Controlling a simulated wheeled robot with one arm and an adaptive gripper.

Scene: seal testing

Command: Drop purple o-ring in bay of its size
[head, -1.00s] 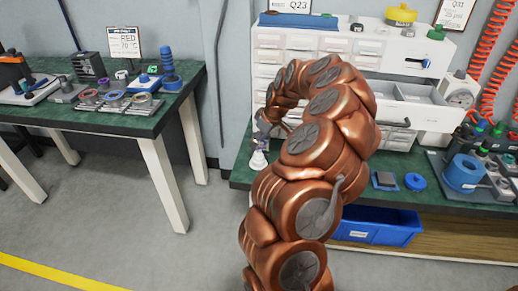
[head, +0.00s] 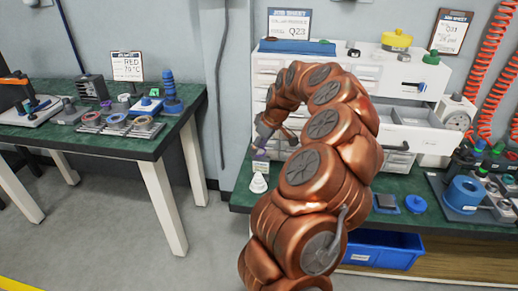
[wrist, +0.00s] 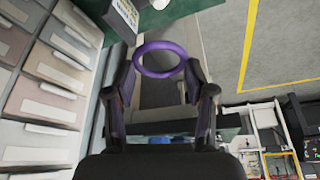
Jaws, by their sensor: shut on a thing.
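The purple o-ring (wrist: 160,58) is held at the fingertips of my gripper (wrist: 160,72) in the wrist view, with its open middle showing. The fingers are closed against its sides. In the head view my gripper (head: 262,140) is at the left front of the white drawer cabinet (head: 275,85), partly hidden by my arm.
A white bottle-like object (head: 259,183) stands on the green bench below my gripper. A blue bin (head: 380,250) is under the bench. Another table (head: 90,143) with fixtures stands left.

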